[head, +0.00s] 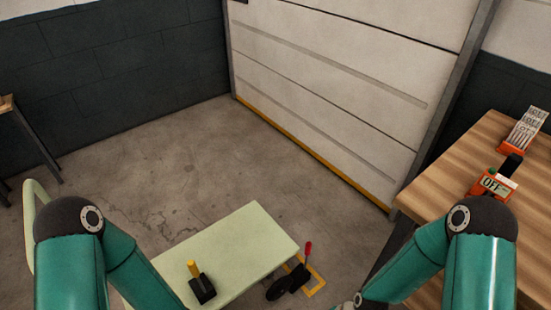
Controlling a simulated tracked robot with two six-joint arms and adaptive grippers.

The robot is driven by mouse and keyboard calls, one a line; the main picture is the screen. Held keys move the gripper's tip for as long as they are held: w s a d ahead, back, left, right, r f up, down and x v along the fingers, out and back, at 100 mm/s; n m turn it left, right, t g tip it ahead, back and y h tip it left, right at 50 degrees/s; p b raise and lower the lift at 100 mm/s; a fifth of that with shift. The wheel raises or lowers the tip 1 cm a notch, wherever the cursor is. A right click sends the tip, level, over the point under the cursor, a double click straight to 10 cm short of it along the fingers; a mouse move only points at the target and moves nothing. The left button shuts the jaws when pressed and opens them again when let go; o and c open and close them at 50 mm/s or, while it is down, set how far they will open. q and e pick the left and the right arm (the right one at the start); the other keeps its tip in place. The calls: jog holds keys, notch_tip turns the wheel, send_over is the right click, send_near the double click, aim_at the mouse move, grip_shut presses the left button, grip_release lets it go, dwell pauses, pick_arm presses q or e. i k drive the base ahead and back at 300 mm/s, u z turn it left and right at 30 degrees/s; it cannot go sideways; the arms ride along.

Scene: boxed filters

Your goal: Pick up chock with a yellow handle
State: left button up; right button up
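The chock with a yellow handle (203,290) is a small black block with a short upright yellow handle. It sits near the front edge of a pale green flat platform (245,235) at the bottom centre of the head view. My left arm passes just to its left and leaves the frame at the bottom. My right arm reaches down and left to the bottom edge, well right of the chock. Neither gripper's fingers show, so I cannot see whether they are open or shut.
A wooden table (450,165) at right holds an orange device reading OFF (493,185) and a rack (523,130). Floor behind the platform is clear.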

aim_at(204, 291)
jog(key=k, duration=1.25)
jog(key=u, duration=0.3)
jog(key=i, duration=1.65)
jog(key=z, duration=0.75)
